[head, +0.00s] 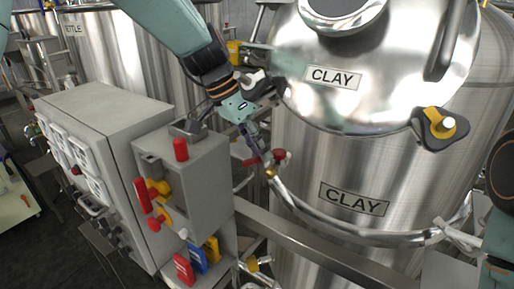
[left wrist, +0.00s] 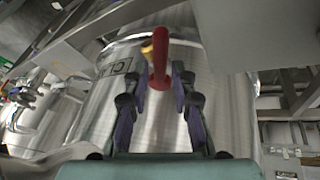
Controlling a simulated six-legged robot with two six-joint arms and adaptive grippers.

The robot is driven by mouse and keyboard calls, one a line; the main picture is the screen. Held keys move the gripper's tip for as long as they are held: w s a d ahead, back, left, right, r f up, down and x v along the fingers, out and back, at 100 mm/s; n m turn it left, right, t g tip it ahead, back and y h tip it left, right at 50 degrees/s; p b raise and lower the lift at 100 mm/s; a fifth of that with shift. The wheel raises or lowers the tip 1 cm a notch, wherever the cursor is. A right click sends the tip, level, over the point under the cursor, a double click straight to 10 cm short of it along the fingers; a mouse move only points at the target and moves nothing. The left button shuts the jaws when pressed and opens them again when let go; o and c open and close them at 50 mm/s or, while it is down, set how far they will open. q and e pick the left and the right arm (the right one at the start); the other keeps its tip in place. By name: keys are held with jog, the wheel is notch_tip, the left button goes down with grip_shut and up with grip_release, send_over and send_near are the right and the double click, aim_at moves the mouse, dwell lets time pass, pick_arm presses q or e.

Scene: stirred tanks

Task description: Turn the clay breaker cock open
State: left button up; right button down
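The clay tank (head: 350,160) is a shiny steel vessel with two CLAY labels. A cock with a red handle (head: 279,155) and a brass-coloured part sits on the pipe at the tank's lower left. My left gripper (head: 262,154) is at this cock and partly hides it. In the left wrist view the red handle (left wrist: 160,58) stands between the fingertips of my left gripper (left wrist: 162,82), with a gap on each side. The fingers are apart and not closed on it. The brass-coloured part (left wrist: 147,50) shows beside the handle. My right gripper is not in view.
A grey control box (head: 195,180) with a red button and red and yellow levers stands close left of the gripper. A curved steel pipe (head: 350,236) and a flat rail (head: 300,247) run below. Another tank (head: 120,50) stands behind left.

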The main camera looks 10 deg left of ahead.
pick_arm(q)
jog(key=shift+o, duration=0.8)
jog(key=shift+f, duration=0.1)
jog(key=shift+s, duration=0.1)
jog(key=shift+a, duration=0.1)
jog(key=v, duration=1.1)
jog(key=shift+a+r, duration=0.15)
jog(key=shift+r, duration=0.25)
